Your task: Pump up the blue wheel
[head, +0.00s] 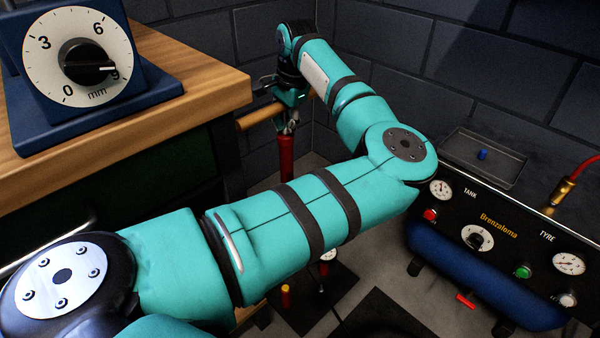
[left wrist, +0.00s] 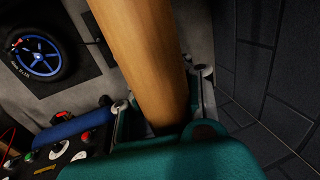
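The blue wheel (left wrist: 37,52) shows in the left wrist view, a black tyre with blue spokes lying on a dark mat. A small red part shows at its left side. The floor pump has a red barrel (head: 286,158) and a wooden crossbar handle (head: 260,116). The handle also fills the middle of the left wrist view (left wrist: 145,50). My left gripper (head: 291,122) has its fingers on both sides of the handle and looks shut on it. My arm hides the pump's lower barrel. My right gripper is in neither view.
A blue compressor (head: 460,270) with gauges, a knob and buttons stands at the right. A red hose with a brass fitting (head: 563,190) is beside it. A wooden bench (head: 205,95) with a blue dial box (head: 85,60) is at the left. Brick walls close off the back.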

